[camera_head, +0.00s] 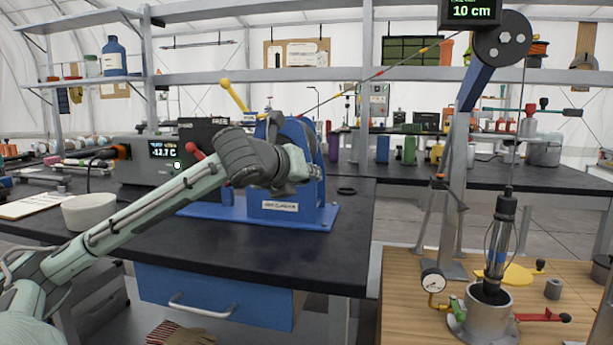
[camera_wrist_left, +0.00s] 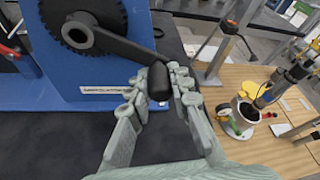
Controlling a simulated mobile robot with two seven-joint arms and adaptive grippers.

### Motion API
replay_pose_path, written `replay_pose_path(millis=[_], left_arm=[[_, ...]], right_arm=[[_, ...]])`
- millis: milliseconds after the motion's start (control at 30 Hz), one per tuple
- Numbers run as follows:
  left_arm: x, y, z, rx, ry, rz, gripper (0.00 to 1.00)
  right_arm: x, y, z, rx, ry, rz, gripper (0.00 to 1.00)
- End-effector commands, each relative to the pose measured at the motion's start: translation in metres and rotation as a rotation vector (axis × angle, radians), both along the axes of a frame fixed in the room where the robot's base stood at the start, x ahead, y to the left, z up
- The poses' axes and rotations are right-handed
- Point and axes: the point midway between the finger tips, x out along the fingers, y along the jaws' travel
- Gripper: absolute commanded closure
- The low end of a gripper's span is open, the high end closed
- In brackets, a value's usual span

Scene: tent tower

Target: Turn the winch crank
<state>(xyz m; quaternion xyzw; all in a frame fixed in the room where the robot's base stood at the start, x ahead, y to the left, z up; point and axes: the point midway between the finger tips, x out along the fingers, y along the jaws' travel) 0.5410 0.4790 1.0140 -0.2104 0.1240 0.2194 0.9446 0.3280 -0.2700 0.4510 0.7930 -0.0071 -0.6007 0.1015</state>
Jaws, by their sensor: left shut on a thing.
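A blue winch (camera_head: 290,215) stands on the dark bench in the middle of the head view, its drum side partly hidden behind my left wrist. In the left wrist view the black crank arm (camera_wrist_left: 118,44) runs from the toothed hub (camera_wrist_left: 78,32) down to the right and ends in a black handle (camera_wrist_left: 158,86). My left gripper (camera_head: 304,169) is at the right side of the winch. In the left wrist view its fingers (camera_wrist_left: 160,84) lie on both sides of the handle, shut on it. My right gripper is not in view.
A rope (camera_head: 345,92) runs from the winch up to a pulley (camera_head: 501,40) with a "10 cm" display (camera_head: 470,11). A white bowl (camera_head: 89,212) stands on the bench at left.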

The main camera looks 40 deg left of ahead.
Motion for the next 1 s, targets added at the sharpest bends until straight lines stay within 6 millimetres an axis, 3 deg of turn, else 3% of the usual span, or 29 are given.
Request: replay_pose_path(millis=[67,100,267,633,1000], left_arm=[[0.000,0.000,0.001,0.002,-0.002,-0.001,1.00],[0.000,0.000,0.001,0.001,-0.002,0.000,0.77],[0.000,0.000,0.001,0.001,-0.002,0.001,0.59],[-0.006,-0.003,0.003,-0.001,-0.003,0.000,0.59],[-0.056,-0.023,0.022,-0.001,-0.004,-0.001,0.59]], right_arm=[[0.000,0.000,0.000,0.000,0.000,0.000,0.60],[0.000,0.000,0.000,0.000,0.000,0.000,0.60],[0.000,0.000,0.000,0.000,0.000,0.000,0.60],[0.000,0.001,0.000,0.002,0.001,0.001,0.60],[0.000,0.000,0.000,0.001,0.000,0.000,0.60]])
